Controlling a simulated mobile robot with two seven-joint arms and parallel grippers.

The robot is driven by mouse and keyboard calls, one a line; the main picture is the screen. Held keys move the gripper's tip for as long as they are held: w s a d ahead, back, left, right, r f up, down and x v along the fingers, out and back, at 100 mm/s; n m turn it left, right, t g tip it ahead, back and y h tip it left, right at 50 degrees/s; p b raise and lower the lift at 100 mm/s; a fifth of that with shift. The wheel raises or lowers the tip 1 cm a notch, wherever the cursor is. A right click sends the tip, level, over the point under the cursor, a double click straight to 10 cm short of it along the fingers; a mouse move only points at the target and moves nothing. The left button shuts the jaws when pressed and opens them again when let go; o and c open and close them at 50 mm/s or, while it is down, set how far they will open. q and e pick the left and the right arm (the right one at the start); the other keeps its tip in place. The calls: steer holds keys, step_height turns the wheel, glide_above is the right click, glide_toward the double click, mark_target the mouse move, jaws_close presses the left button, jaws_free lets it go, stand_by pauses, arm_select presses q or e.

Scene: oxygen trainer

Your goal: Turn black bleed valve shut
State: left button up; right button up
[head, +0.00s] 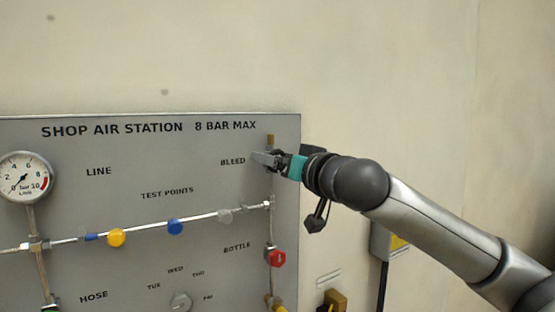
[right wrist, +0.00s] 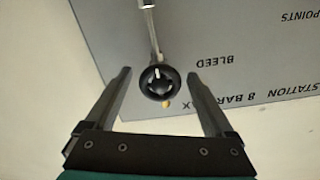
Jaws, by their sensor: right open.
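The black bleed valve (right wrist: 159,83) is a round black knob with a pale mark on its face, at the end of a thin metal pipe. In the right wrist view it lies between the two fingers of my right gripper (right wrist: 165,88), with a gap on each side. In the head view my right gripper (head: 262,160) is at the panel's upper right, beside the BLEED label, and hides the knob. The gripper is open and empty. My left gripper is not in view.
The grey panel (head: 120,155) carries a pressure gauge (head: 24,178), a pipe with yellow (head: 116,238) and blue (head: 175,227) knobs, and a red bottle valve (head: 277,258) below my right gripper. A grey box (head: 385,242) is on the wall to the right.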

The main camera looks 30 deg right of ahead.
steer(key=shift+c, duration=0.3)
steer(key=c, duration=1.3)
